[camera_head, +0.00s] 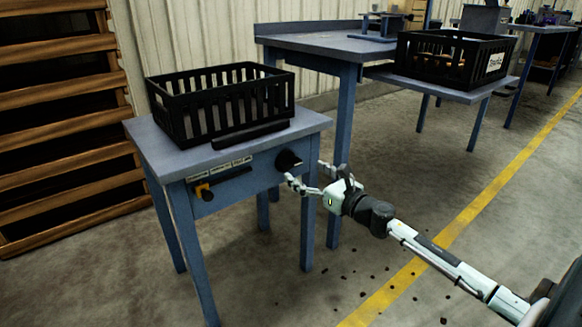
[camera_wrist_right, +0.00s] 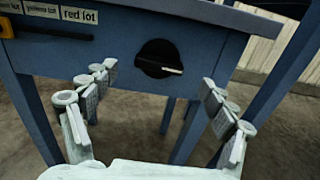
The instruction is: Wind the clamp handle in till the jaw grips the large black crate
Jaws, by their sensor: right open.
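A large black slatted crate (camera_head: 182,108) stands on the small blue table (camera_head: 160,150). A low black bar (camera_head: 250,134), seemingly the clamp jaw, lies along the crate's front side; I cannot tell whether they touch. A round black handle (camera_head: 288,160) is on the table's front at the right. In the right wrist view the handle (camera_wrist_right: 152,52) is a dark disc with a pale bar. My right gripper (camera_head: 308,177) is open and empty just in front of the handle. Its spread fingers (camera_wrist_right: 158,78) frame the handle from below, apart from it. My left gripper is out of view.
A yellow-orange lever (camera_head: 204,191) sits on a dark slot at the table front's left, under lot labels (camera_wrist_right: 80,14). Behind stands a taller blue bench (camera_head: 310,42) and another black crate (camera_head: 425,58) with a label. Wooden slats stand left. Dark bits litter the floor.

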